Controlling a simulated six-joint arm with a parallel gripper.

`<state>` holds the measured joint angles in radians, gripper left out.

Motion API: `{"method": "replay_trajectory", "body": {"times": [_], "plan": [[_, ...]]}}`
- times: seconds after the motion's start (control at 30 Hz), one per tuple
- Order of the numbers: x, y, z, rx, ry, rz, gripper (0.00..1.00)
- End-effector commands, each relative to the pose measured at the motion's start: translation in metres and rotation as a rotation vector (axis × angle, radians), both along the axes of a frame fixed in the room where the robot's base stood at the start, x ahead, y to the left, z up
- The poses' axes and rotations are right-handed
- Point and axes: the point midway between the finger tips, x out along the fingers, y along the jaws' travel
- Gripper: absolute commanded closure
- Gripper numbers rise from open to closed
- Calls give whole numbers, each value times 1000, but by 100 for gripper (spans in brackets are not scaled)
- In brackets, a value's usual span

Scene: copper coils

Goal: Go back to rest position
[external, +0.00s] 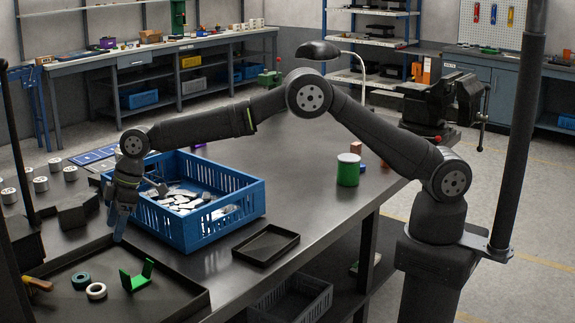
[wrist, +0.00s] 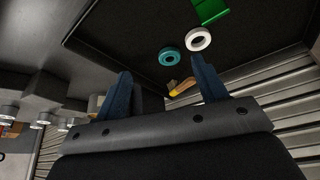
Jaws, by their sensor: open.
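My gripper (external: 120,222) hangs at the left end of my outstretched arm, beside the left side of the blue crate (external: 188,236), pointing down. In the wrist view my gripper (wrist: 165,86) shows two dark blue fingers standing well apart, with nothing held between them. Whether it touches the crate wall cannot be told. The crate holds several pale, flat pieces (external: 182,201).
A black tray (external: 190,300) at the front left holds a green ring (external: 81,281), a white ring (external: 96,291) and a green bracket (external: 137,277). A small empty black tray (external: 266,246), a green can (external: 348,170) and a vise (external: 440,105) stand rightward.

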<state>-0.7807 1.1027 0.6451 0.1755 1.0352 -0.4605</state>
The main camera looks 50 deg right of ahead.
Motion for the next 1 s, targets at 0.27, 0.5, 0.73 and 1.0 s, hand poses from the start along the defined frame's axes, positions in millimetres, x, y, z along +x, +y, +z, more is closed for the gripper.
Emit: {"method": "replay_trajectory", "body": {"times": [0.27, 0.5, 0.73, 1.0], "plan": [[5, -13, 50, 2, -2, 1, 35], [33, -47, 60, -1, 1, -56, 35], [60, -85, 60, -1, 1, -116, 35], [89, -130, 61, -1, 1, -186, 35]]}}
